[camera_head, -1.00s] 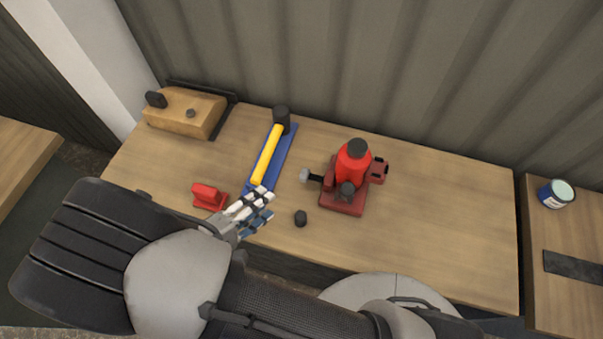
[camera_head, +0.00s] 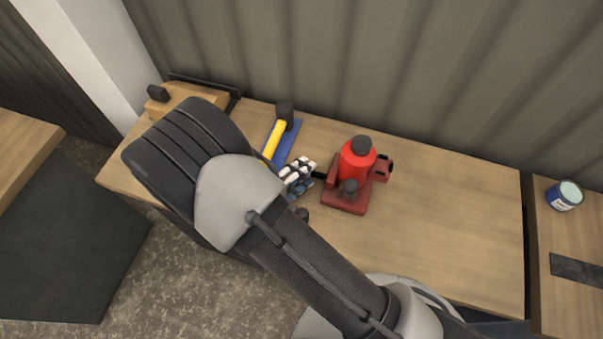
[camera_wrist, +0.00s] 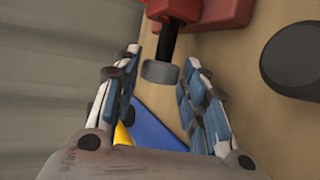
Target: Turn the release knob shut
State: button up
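The red bottle jack (camera_head: 357,160) stands on the workbench (camera_head: 440,220). Its release knob (camera_wrist: 161,72), a grey disc on a black stem, sticks out from the red base toward my gripper in the wrist view. My gripper (camera_head: 302,171) is at the left side of the jack, near the end of the stem. In the wrist view my gripper (camera_wrist: 165,68) is open, with one finger on either side of the knob and visible gaps between. In the head view the knob is hidden by the fingers.
A dark round object (camera_wrist: 295,58) is close on the right in the wrist view. A wooden block (camera_head: 160,103) is at the back left. The bench right of the jack is clear.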

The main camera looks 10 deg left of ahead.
jog(key=shift+c, duration=0.5)
jog(key=c, duration=0.7)
